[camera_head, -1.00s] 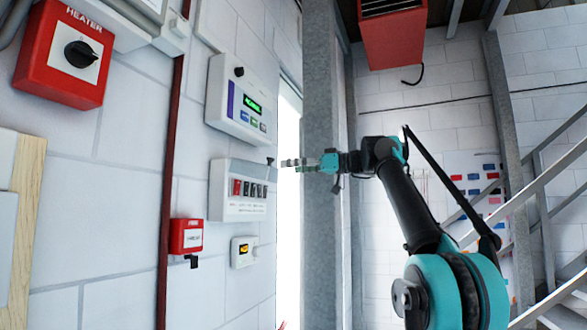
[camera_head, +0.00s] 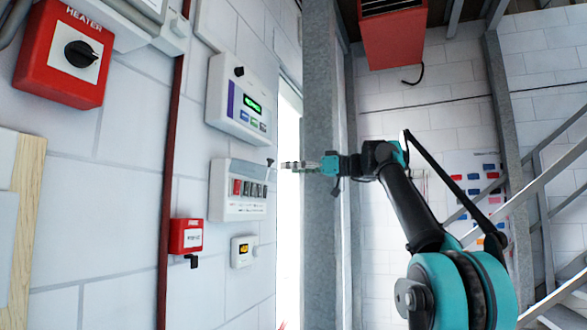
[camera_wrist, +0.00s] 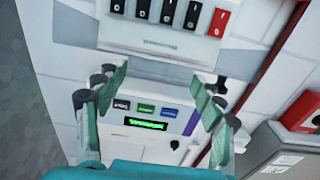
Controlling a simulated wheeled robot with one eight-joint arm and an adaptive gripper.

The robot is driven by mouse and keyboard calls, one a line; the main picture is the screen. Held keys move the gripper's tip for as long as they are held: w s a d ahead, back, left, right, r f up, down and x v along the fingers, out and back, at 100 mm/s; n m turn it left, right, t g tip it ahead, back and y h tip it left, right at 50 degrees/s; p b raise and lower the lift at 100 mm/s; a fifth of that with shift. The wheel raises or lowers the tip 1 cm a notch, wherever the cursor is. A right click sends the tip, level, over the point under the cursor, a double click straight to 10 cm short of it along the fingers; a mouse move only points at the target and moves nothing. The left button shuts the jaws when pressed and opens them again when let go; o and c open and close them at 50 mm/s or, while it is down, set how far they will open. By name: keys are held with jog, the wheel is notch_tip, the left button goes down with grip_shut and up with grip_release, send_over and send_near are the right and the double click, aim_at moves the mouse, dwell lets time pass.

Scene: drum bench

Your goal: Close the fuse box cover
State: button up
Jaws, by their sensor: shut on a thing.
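The white fuse box (camera_head: 238,207) is on the wall, with a row of red and black switches showing. It also shows at the top of the wrist view (camera_wrist: 150,40). Its see-through grey cover (camera_wrist: 165,70) stands out from the box, raised, with the switches uncovered. In the head view the cover (camera_head: 248,174) is above the switches. My gripper (camera_head: 284,165) is at the cover's outer right end. The exact contact is hard to see.
A white panel with a green display (camera_head: 240,102) is just above the fuse box. A grey steel column (camera_head: 320,230) stands close to my wrist. A red heater switch (camera_head: 64,55) is upper left.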

jog(key=w+a+f+t+y, duration=0.1)
jog(key=a+f, duration=0.3)
jog(key=f, duration=0.4)
jog(key=w+a+f+t+y, duration=0.1)
jog(key=a+f+y, duration=0.3)
jog(key=f, duration=0.5)
jog(key=shift+w+a+y, duration=0.3)
jog(key=shift+w+a, duration=0.4)
jog(key=shift+a, duration=0.1)
jog(key=o, duration=1.6)
jog(key=shift+a, duration=0.15)
jog(key=shift+o, duration=0.4)
